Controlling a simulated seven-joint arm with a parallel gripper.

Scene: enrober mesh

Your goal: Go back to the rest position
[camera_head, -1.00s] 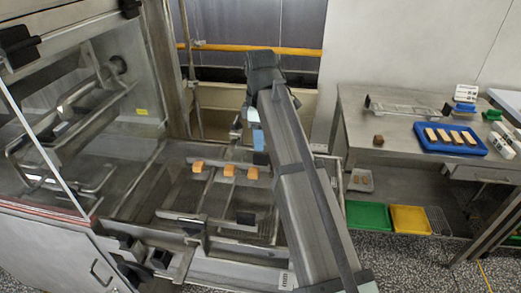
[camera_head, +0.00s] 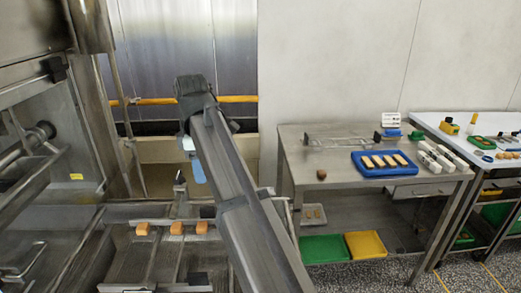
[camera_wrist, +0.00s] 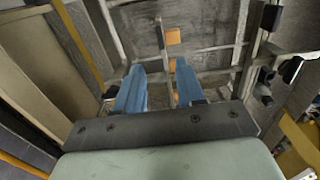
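My gripper (camera_head: 195,170) hangs at the end of my arm, above the back of the machine's metal frame (camera_head: 150,211). In the wrist view its two blue fingers (camera_wrist: 160,68) are apart, with nothing held between them. An orange block (camera_wrist: 173,37) lies beyond the fingertips, and part of another shows through the gap. In the head view three orange blocks (camera_head: 176,228) sit in a row on the frame, below my gripper and clear of it.
A steel table (camera_head: 300,160) on the right holds a blue tray (camera_head: 375,171) of light bars and a small brown block (camera_head: 321,174). Green (camera_head: 323,249) and yellow (camera_head: 365,245) trays lie on its lower shelf. The machine's open housing (camera_head: 40,150) stands at left.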

